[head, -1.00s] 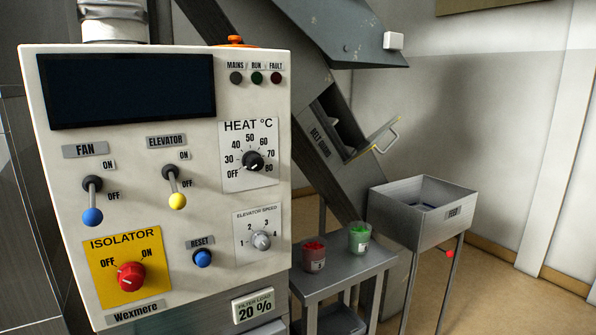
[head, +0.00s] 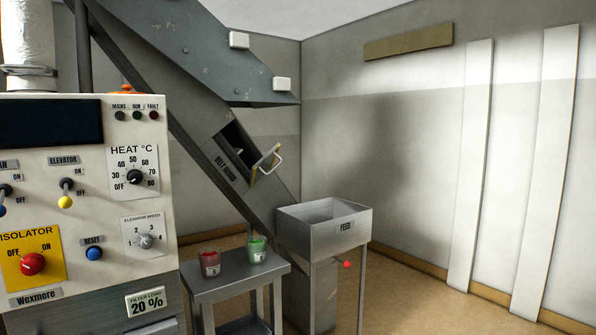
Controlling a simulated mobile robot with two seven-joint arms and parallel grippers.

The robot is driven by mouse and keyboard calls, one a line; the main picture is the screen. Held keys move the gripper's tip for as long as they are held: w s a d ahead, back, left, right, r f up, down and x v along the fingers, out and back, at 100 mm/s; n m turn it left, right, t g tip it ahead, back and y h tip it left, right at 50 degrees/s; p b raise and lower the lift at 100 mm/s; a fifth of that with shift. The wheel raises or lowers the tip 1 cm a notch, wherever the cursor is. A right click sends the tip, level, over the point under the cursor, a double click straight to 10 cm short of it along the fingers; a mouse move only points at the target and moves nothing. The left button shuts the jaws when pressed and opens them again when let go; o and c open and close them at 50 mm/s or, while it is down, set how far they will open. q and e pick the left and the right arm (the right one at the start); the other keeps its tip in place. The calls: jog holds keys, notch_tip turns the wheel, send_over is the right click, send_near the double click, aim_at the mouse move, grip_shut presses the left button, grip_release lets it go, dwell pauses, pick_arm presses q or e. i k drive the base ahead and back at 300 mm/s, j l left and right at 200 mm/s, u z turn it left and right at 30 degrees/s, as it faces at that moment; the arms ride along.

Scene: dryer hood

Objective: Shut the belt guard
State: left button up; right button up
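The belt guard (head: 267,162) is a small hinged flap with a yellow edge and a pale handle (head: 275,162), on the sloping grey elevator housing (head: 215,150). It stands open, tilted out from the housing, and a dark opening (head: 237,145) shows beside it. The label "BELT GUARD" is on the housing just below the opening. Neither of my grippers is in the head view.
The control panel (head: 85,215) fills the left side. A small metal table (head: 225,283) with a red cup (head: 210,264) and a green cup (head: 257,249) stands below the guard. The feed hopper (head: 345,235) stands right of it. Floor on the right is clear.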

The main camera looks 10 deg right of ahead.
aim_at(267, 164)
jog(key=i+l+u, duration=0.1)
jog(key=i+l, duration=0.3)
jog(key=i, duration=0.25)
jog(key=i+l+u, duration=0.1)
jog(key=i+l, duration=0.35)
jog(key=i, duration=0.15)
